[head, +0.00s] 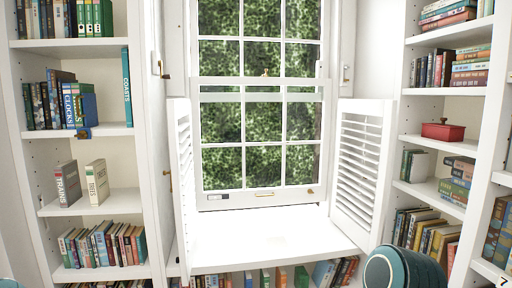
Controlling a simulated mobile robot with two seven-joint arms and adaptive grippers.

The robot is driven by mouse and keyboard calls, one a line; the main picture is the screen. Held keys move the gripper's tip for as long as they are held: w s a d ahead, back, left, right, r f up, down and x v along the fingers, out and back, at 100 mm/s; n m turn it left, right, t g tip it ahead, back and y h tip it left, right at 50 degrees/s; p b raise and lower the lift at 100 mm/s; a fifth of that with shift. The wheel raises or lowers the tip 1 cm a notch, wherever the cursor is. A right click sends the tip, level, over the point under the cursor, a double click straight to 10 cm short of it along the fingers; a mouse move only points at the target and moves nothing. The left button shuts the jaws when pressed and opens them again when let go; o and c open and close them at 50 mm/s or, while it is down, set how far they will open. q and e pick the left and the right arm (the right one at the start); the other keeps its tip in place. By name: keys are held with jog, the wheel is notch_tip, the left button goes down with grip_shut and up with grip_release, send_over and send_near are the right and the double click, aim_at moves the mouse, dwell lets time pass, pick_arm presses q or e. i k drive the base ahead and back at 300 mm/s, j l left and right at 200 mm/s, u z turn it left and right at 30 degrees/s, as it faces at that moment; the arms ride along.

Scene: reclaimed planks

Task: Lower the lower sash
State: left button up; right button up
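The window's lower sash (243,146) is a white frame with several panes, in the middle of the head view. Its bottom rail (262,196) carries a small brass pull in the middle and small fittings near its ends. Two horizontal rails show near mid-window, with a narrow strip of glass between them. A brass latch (265,73) sits at the upper one. The upper sash (262,38) is above. A thin dark line shows below the bottom rail, above the white sill (262,236); I cannot tell how wide any gap is. Neither of my grippers is in view.
White louvred shutters stand folded open at the left (185,150) and right (360,155) of the window. Bookshelves flank it, with a red box (443,131) on the right one. The sill is clear. More books (265,277) stand below it.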

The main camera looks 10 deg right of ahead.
aim_at(243, 197)
jog(key=i+l, duration=0.7)
jog(key=i, duration=0.25)
jog(key=i+l, duration=0.35)
jog(key=i, duration=0.1)
